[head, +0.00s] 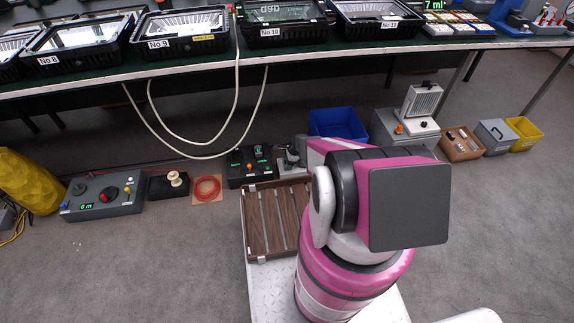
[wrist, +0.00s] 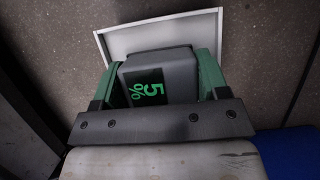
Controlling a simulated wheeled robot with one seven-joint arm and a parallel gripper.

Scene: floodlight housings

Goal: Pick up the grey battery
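The grey battery (wrist: 158,65) shows in the wrist view as a dark grey block with a green "5%" display. It sits between the two green fingers of my gripper (wrist: 160,75). The fingers lie flush against its left and right sides with no clear gap, so my gripper looks shut on it. Behind the battery is a shallow tray with a pale rim (wrist: 148,27); I cannot tell whether the battery touches it. In the head view my arm hides most of my gripper, and the battery is not clearly visible there.
A wooden slatted rack (head: 271,222) lies close to my arm. A black device with knobs (head: 249,167) stands left of my gripper, and a blue bin (head: 338,122) is behind it. A red cable coil (head: 206,189) lies further left. The bench (head: 190,62) with floodlight housings runs above.

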